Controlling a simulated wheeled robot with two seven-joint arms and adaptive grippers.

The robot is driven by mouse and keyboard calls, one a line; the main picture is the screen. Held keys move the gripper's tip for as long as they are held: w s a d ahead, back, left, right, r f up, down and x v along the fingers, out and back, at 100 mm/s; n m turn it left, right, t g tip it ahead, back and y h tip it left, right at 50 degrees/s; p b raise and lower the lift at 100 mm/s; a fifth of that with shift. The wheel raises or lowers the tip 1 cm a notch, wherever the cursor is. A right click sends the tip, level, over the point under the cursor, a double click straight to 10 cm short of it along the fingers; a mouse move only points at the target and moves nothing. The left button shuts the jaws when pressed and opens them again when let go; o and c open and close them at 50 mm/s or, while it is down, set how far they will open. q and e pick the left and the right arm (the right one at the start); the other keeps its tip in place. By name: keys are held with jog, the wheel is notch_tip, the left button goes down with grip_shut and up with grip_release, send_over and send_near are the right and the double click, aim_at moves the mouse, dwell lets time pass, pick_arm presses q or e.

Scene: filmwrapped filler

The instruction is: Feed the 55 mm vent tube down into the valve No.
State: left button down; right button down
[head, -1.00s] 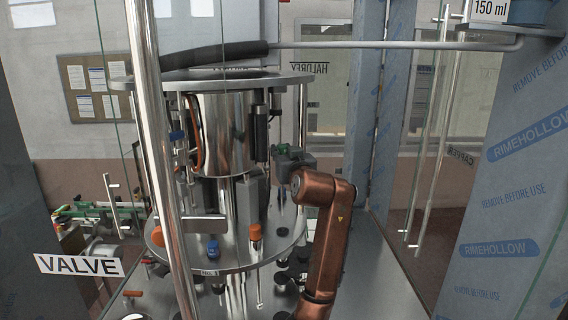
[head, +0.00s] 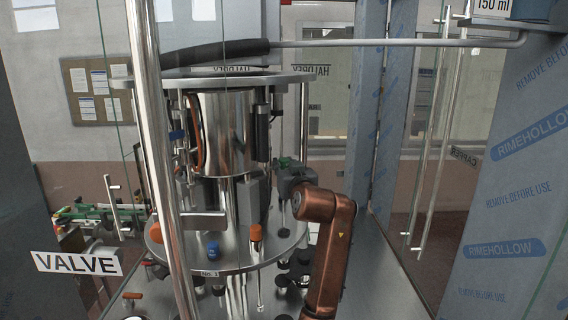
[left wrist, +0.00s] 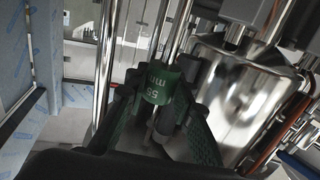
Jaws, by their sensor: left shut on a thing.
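My left gripper (head: 286,168) is at the right side of the filler carousel, on the end of my copper arm. In the left wrist view its dark fingers (left wrist: 160,118) are shut around the vent tube (left wrist: 160,84), which has a green collar marked "55 mm". The green collar also shows small in the head view (head: 285,161). The tube's lower end cannot be made out. A small plate reading "No. 3" (head: 210,273) is on the front rim of the lower disc (head: 232,265). A blue-capped valve (head: 213,250) stands just above it. My right gripper is not in view.
Orange-capped valves (head: 256,232) stand on the lower disc. A bright steel cylinder (head: 222,130) fills the carousel's middle, under an upper plate (head: 215,80). A thick steel post (head: 155,150) stands in front. A "VALVE" sign (head: 77,263) and film-wrapped panels (head: 510,170) flank the opening.

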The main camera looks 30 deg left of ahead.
pick_arm(q)
jog(key=shift+f+b, duration=0.45)
jog(key=shift+f, duration=0.45)
jog(key=b, duration=0.8)
send_over(284, 226)
jog(key=shift+w+f, duration=0.15)
jog(key=shift+f, duration=6.5)
jog(key=shift+a+f+b, duration=0.1)
jog(key=shift+f+b, duration=1.3)
jog(key=shift+f, duration=1.7)
jog(key=shift+f, duration=0.35)
jog(key=c, duration=1.6)
grip_release()
